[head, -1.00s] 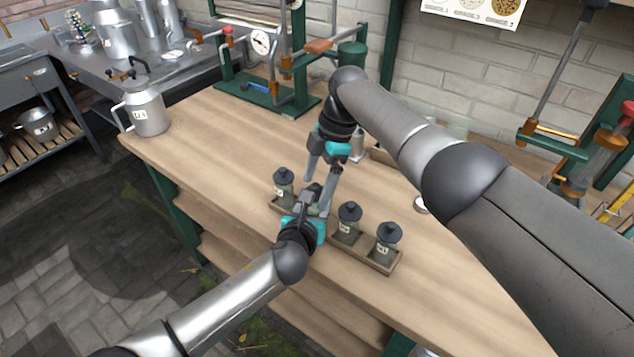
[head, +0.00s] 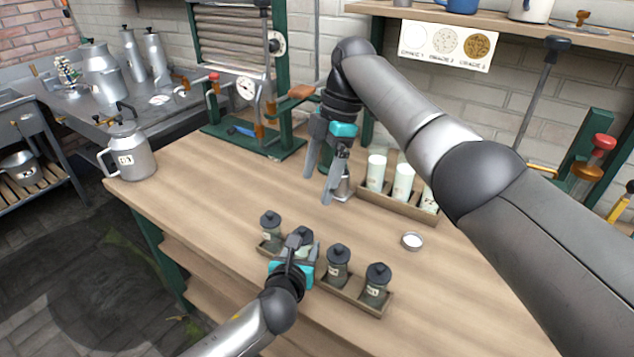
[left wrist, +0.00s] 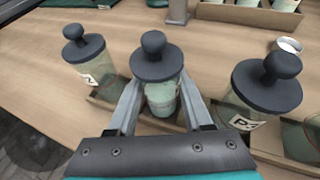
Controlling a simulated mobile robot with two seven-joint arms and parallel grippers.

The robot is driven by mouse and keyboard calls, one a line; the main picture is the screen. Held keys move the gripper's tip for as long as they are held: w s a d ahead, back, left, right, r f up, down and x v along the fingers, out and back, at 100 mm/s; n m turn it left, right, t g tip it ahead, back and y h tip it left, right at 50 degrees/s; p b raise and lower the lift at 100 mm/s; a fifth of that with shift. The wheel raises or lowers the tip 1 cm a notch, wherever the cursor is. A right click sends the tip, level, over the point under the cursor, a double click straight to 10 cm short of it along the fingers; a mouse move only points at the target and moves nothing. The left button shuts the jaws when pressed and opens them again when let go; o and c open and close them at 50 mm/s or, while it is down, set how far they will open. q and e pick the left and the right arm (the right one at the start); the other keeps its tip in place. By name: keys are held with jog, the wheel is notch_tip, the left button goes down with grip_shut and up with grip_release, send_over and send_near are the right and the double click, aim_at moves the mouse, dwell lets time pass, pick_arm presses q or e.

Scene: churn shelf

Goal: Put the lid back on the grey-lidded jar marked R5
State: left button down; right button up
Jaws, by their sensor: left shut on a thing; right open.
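Several small glass jars with dark grey knobbed lids stand in a wooden rack (head: 352,297). My left gripper (left wrist: 158,105) is shut around the body of the second jar from the left (left wrist: 161,98). A grey lid (left wrist: 156,60) sits on top of this jar, upright as far as I can see. Its label is hidden, so I cannot read whether it is R5. The neighbouring jars, left (left wrist: 84,58) and right (left wrist: 262,95), are lidded; their labels are only partly legible. My right gripper (head: 319,186) is open and empty, above the table behind the rack.
Pale cylinders stand in a back tray (head: 400,205). A small metal container (head: 342,187) is close behind my right gripper. A labelled can (head: 129,155) stands at the table's left end. The table's middle left is clear.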

pick_arm(q)
jog(key=shift+f, duration=0.1)
jog(key=shift+c, duration=1.2)
grip_release()
jog(key=p+v, duration=0.4)
jog(key=v, duration=1.1)
jog(key=shift+s+p, duration=0.2)
jog(key=shift+p, duration=0.15)
jog(key=shift+a, duration=0.1)
